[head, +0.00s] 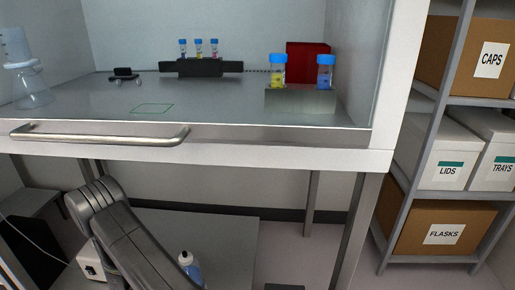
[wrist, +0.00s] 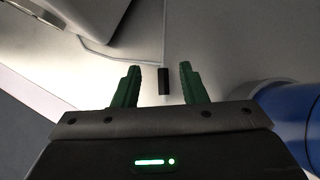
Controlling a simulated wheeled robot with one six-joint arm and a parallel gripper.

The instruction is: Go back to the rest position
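My gripper (wrist: 158,85) shows in the wrist view with its two green fingers apart and nothing between them. A small dark block shape (wrist: 164,81) shows beyond the gap between the fingers, apart from them. In the head view my grey arm is bent low in front of the cabinet, below the handle, and the gripper itself is hidden there.
The cabinet has a metal handle (head: 100,135) along its front edge. Inside stand two blue-capped vials (head: 278,71) on a block (head: 300,101), a dark rack (head: 201,68) with small tubes, and a red box (head: 308,62). A blue-and-white bottle (head: 190,268) stands low beside my arm. Shelves (head: 440,110) stand right.

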